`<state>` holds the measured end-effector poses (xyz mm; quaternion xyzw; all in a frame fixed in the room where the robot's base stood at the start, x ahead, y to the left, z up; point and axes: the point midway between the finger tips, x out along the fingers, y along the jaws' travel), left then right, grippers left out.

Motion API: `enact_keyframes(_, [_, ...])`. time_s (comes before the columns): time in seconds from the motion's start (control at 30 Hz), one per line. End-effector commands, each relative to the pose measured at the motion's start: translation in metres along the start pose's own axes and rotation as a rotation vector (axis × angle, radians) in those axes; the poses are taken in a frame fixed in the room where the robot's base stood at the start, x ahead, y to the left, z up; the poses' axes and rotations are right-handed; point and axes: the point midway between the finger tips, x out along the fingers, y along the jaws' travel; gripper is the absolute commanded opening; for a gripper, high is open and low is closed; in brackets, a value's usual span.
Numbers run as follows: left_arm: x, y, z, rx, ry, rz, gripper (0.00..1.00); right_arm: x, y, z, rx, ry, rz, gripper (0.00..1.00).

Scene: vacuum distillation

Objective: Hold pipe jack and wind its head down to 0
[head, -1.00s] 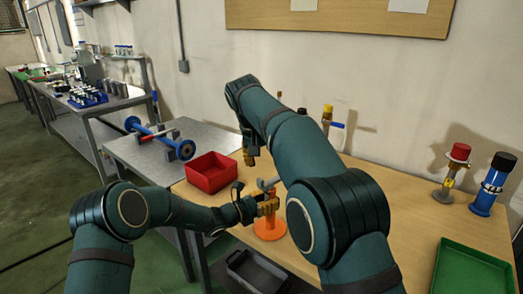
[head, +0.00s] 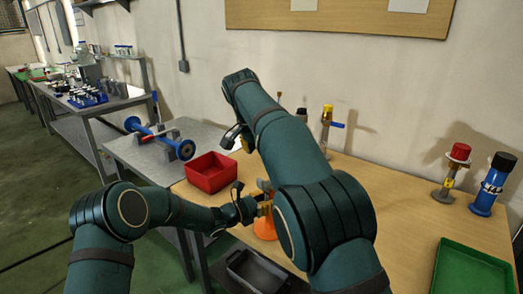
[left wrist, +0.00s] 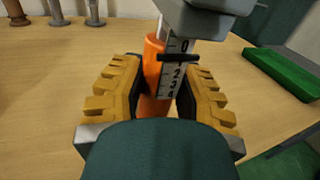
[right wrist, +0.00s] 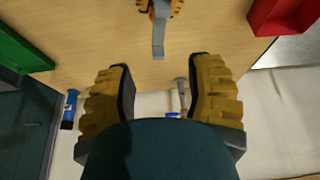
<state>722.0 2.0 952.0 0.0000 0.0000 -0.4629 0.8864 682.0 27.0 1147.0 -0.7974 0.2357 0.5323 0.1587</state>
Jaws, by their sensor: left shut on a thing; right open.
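The pipe jack (head: 264,228) has an orange body and stands at the wood table's front edge. My left gripper (head: 262,208) is shut around its body. In the left wrist view the jack (left wrist: 153,75) shows a white scale; the black pointer lies between 0 and 2, around 1. Its grey head (left wrist: 205,18) is above, partly cut off. In the right wrist view a grey bar (right wrist: 158,38) sticks out from the jack. My right gripper (right wrist: 157,75) is open and empty, apart from the jack; the arm partly hides it in the head view (head: 240,140).
A red bin (head: 211,178) sits left of the jack, a dark grey tray (head: 255,272) lies below the table's front edge, and a green tray (head: 472,270) is at right. Several upright jacks, one red-topped (head: 452,172) and one blue (head: 493,184), stand along the wall.

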Motion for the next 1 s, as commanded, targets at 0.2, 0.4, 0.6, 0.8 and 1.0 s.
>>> enact_keyframes(0.2, [0.000,-0.001,0.000,0.000,-0.001,-0.001,0.00,0.000,0.000,0.000,-0.017,-0.001,0.001,0.53])
enact_keyframes(0.4, [0.000,-0.001,0.000,0.000,0.000,-0.001,0.00,0.001,-0.002,0.004,-0.214,-0.004,0.009,0.53])
enact_keyframes(0.6, [0.000,-0.001,0.000,0.000,0.000,-0.001,0.00,0.002,-0.006,0.009,-0.599,-0.012,0.020,0.53])
enact_keyframes(0.8, [0.000,-0.001,0.000,0.000,0.000,-0.001,0.00,0.003,-0.010,0.014,-0.999,-0.024,0.030,0.53])
enact_keyframes(1.0, [0.000,-0.001,0.000,0.000,0.000,-0.001,0.00,0.002,-0.012,0.017,-1.394,-0.040,0.035,0.53])
